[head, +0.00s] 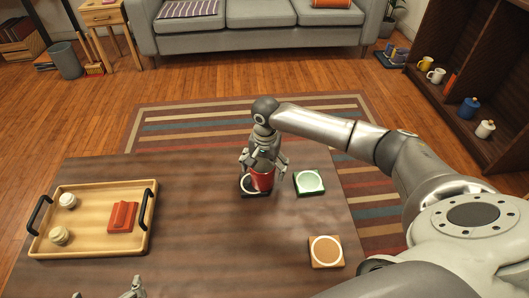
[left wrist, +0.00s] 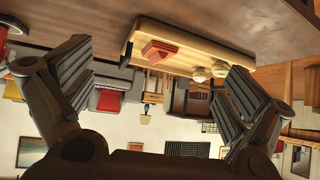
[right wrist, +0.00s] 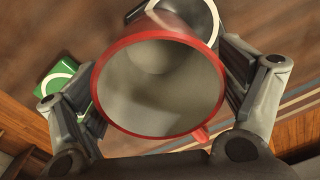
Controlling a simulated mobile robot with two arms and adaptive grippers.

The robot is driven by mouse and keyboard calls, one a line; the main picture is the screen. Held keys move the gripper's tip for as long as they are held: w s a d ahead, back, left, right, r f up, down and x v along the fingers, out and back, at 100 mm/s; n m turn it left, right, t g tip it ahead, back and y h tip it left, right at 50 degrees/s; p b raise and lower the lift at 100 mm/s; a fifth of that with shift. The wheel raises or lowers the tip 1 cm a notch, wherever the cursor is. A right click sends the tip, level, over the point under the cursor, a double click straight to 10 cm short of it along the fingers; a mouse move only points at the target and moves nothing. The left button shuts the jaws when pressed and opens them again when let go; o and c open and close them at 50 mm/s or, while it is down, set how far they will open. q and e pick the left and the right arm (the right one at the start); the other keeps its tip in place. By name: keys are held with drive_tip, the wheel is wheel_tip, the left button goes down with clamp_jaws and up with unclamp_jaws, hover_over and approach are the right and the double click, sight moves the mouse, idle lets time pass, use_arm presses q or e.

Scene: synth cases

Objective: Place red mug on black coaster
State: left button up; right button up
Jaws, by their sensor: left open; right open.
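The red mug (head: 263,182) is at the black coaster (head: 246,193) on the dark wooden table. In the head view it overlaps the coaster's right part, and the coaster's white ring shows to its left. In the right wrist view I look into the empty mug (right wrist: 160,90), with the black coaster (right wrist: 213,12) partly hidden behind it. I cannot tell if the mug's base rests fully on the coaster. My right gripper (head: 264,162) is open, its fingers on either side of the mug. My left gripper (left wrist: 155,85) is open and empty, near the table's front edge.
A green coaster (head: 309,182) lies just right of the mug. An orange-brown coaster (head: 326,251) lies nearer the front. A wooden tray (head: 95,246) with black handles holds a red block (head: 122,216) and two small pale items at left. The middle of the table is clear.

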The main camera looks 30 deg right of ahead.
wheel_tip(320, 180, up, 11)
drive_tip(key=p, duration=0.4)
drive_tip(key=s+a+f+n+t+y, duration=0.1)
drive_tip(key=s+a+f+n, duration=0.35)
drive_tip(key=s+a, duration=0.3)
drive_tip(key=s+a+f+n+t+y, duration=0.1)
drive_tip(key=s+a+f+n, duration=0.4)
drive_tip(key=a, duration=0.3)
use_arm(q)
drive_tip(key=s+a+f+g+y, duration=0.1)
drive_tip(key=s+g, duration=0.4)
drive_tip(key=s, duration=0.5)
drive_tip(key=shift+a+f+g, duration=0.3)
drive_tip(key=shift+a+f, duration=0.45)
drive_tip(key=shift+a, duration=0.35)
use_arm(e)
drive_tip(key=s+d+r+n+h, duration=0.1)
drive_tip(key=s+d, duration=0.2)
drive_tip(key=s, duration=0.4)
drive_tip(key=s+d+r+n+t+h, duration=0.1)
drive_tip(key=s+d, duration=0.2)
drive_tip(key=s, duration=0.4)
drive_tip(key=shift+d, duration=0.25)
drive_tip(key=shift+r, duration=0.1)
